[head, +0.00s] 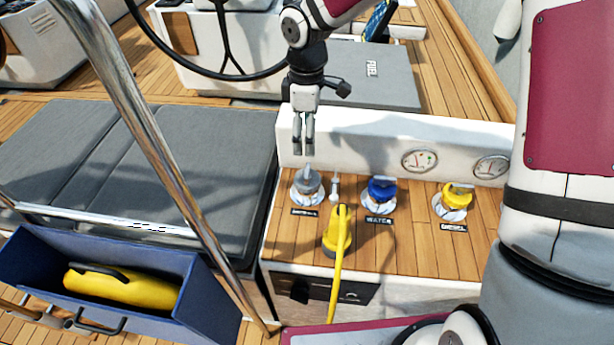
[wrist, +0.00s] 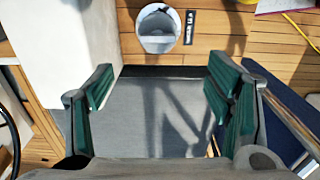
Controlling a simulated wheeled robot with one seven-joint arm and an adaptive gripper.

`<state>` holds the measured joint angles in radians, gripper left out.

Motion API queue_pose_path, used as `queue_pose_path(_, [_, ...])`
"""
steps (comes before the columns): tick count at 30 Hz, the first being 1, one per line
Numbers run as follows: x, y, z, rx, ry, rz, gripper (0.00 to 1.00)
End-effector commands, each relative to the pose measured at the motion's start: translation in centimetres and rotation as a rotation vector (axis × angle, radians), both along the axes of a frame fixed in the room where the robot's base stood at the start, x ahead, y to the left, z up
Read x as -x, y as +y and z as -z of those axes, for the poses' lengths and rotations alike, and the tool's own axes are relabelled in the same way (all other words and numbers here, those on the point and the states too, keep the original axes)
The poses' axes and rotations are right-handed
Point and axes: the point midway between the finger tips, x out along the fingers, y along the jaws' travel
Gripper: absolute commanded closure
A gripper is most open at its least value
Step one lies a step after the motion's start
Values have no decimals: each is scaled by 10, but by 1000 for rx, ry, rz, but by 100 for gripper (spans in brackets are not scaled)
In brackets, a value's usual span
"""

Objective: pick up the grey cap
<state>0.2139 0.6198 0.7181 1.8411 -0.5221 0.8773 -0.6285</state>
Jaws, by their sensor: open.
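The grey cap (head: 307,182) sits in a round metal fitting on the wooden deck panel, at the left of a row of caps. My gripper (head: 304,152) points down just above and behind it in the head view, apart from it. In the wrist view the grey cap (wrist: 158,24) shows near the top edge, beyond the fingertips. The open fingers of my gripper (wrist: 162,68) frame a grey surface there, with nothing between them.
A blue cap (head: 381,189) and a yellow cap (head: 457,195) stand to the right. A yellow hose nozzle (head: 338,236) stands in front. A white wall with gauges (head: 419,160) runs behind. A steel rail (head: 150,140) and blue box (head: 205,300) are at left.

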Motion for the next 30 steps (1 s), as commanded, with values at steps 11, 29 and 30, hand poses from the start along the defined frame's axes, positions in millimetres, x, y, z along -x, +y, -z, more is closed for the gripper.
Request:
queue_pose_path(11, [1, 1, 62, -2, 6, -5, 27])
queue_pose_path(29, [-3, -1, 126, -3, 4, -3, 27])
queue_pose_path(30, [-4, -1, 130, -1, 2, -3, 27])
